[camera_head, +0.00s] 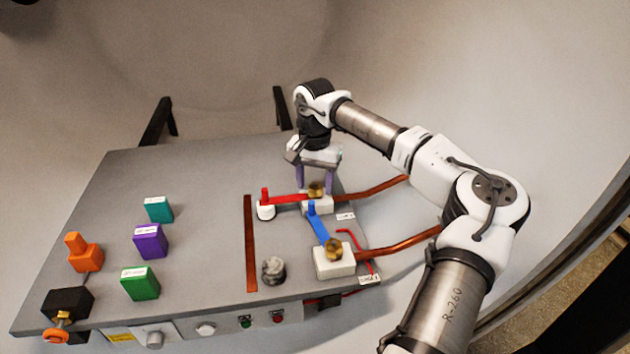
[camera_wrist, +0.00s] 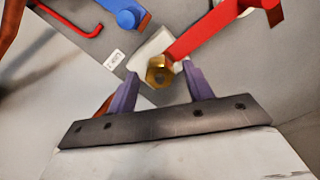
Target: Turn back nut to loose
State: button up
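The back nut (camera_head: 316,188) is a brass hex nut on a white block (camera_head: 318,205), at the end of a red lever (camera_head: 288,199). It also shows in the wrist view (camera_wrist: 159,73), between my fingertips. My gripper (camera_head: 314,189) points down over the back block, with its purple fingers apart on either side of the nut. In the wrist view my gripper (camera_wrist: 160,75) shows gaps between the nut and both fingers, so it appears open and not clamped. The front brass nut (camera_head: 334,247) sits on another white block (camera_head: 333,264), with a blue lever (camera_head: 318,226).
Copper rods (camera_head: 372,188) run right from the blocks. A white post (camera_head: 266,212) stands under the red lever's free end. A grey knob (camera_head: 273,270) and a copper strip (camera_head: 250,243) are nearby. Green (camera_head: 140,284), purple (camera_head: 150,243) and teal (camera_head: 158,210) blocks stand left on the grey table (camera_head: 205,180).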

aim_at(315, 185)
notch_tip(315, 185, up, 14)
jog(key=b, duration=0.2)
dwell(0.5)
jog(key=shift+s+f, duration=0.1)
jog(key=shift+f, duration=0.1)
